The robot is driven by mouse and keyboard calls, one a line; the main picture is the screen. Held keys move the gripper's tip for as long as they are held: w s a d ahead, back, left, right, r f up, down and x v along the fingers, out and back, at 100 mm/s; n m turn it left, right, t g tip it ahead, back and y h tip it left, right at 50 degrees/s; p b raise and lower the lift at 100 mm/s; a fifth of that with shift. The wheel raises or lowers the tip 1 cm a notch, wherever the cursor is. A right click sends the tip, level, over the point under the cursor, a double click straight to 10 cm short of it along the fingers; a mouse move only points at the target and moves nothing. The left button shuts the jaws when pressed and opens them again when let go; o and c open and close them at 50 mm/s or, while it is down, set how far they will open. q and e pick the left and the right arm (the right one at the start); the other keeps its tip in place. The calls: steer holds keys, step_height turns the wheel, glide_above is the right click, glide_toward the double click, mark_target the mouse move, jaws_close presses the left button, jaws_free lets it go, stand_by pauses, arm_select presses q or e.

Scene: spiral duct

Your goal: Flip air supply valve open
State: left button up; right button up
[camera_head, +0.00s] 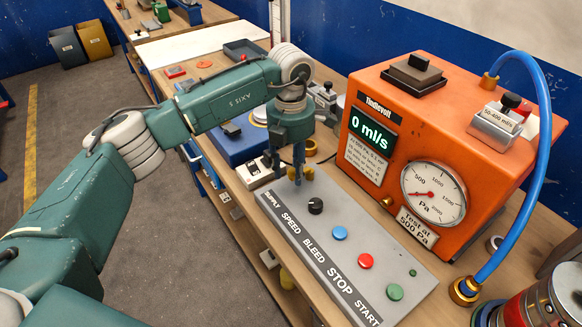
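The grey control panel (341,242) lies on the bench, with labels SUPPLY, SPEED, BLEED, STOP and START along its front edge. My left gripper (299,182) reaches down over its far left end, by the SUPPLY label (271,200). Small yellow parts (307,173) show around its fingertips. They appear to belong to the air supply valve, but the fingers hide most of it, and its handle position cannot be made out. I cannot tell whether the gripper is shut or touches the valve. My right gripper is not in view.
Beside the panel stands an orange test box (445,150) with a 0 ml/s display (370,134) and a gauge (433,194). A black knob (316,205) and coloured buttons sit along the panel. A blue hose (532,165) arches at right. A metal canister (540,303) stands front right.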

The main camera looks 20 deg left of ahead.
arm_select(q)
steer(key=shift+w+r, duration=0.1)
steer(key=shift+r, duration=0.15)
step_height(320, 180, up, 12)
steer(key=shift+f, duration=0.25)
stand_by(0.4)
